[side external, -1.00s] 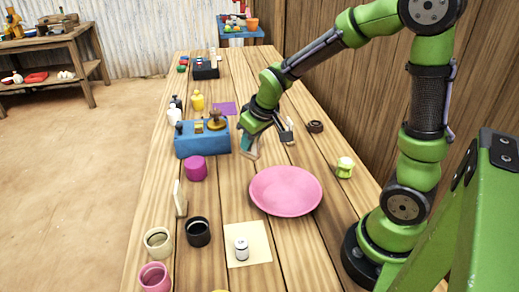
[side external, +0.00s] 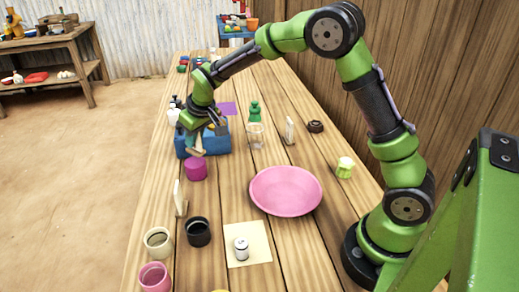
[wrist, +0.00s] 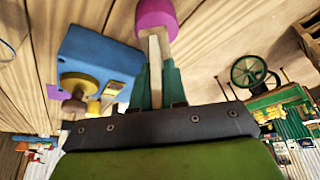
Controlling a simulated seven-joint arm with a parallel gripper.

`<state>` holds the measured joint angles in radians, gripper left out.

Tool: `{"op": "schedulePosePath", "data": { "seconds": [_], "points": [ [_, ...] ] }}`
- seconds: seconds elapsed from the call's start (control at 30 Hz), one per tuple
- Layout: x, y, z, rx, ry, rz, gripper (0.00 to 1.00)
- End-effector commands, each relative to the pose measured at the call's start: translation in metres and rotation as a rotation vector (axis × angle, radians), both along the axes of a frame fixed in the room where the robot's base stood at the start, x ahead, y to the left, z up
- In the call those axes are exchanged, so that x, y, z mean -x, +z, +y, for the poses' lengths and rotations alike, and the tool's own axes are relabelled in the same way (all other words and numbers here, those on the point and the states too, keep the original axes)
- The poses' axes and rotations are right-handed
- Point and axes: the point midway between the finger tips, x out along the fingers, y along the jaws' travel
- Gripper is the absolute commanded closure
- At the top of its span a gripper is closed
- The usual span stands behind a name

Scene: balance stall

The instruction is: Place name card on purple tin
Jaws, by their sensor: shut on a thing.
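My gripper (side external: 197,146) has teal fingers, which also show in the wrist view (wrist: 155,88). It is shut on a pale, flat name card (wrist: 155,52), whose lower end (side external: 198,151) shows below the fingers in the side view. The purple tin (side external: 196,170) stands upright on the table, just below the gripper in the side view. In the wrist view the far end of the card overlaps the edge of the purple tin (wrist: 155,14). I cannot tell whether they touch. The fingers hide part of the card.
A blue box (side external: 218,146) stands right behind the tin. Another pale upright card (side external: 179,198) stands in front of it, with a black cup (side external: 198,232) nearby. A pink plate (side external: 285,191) lies to the right. A clear cup (side external: 256,136) and green bottle (side external: 254,112) stand farther back.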

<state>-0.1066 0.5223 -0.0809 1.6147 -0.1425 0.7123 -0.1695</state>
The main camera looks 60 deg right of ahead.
Motion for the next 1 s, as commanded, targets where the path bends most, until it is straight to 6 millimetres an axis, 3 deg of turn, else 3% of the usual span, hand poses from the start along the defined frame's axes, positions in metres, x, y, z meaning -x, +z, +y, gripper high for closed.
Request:
{"op": "schedulePosePath", "data": {
  "seconds": [0.23,0.47,0.83,0.87,1.0],
  "points": [
    [-0.015,-0.003,0.000,0.001,-0.001,0.001,1.00],
    [-0.013,-0.036,0.000,0.000,-0.001,0.002,1.00],
    [-0.013,-0.040,0.000,0.000,-0.001,0.000,1.00],
    [-0.013,-0.040,0.000,0.000,-0.001,0.000,0.84],
    [-0.013,-0.040,0.000,0.000,-0.001,0.000,0.63]
  ]
}}
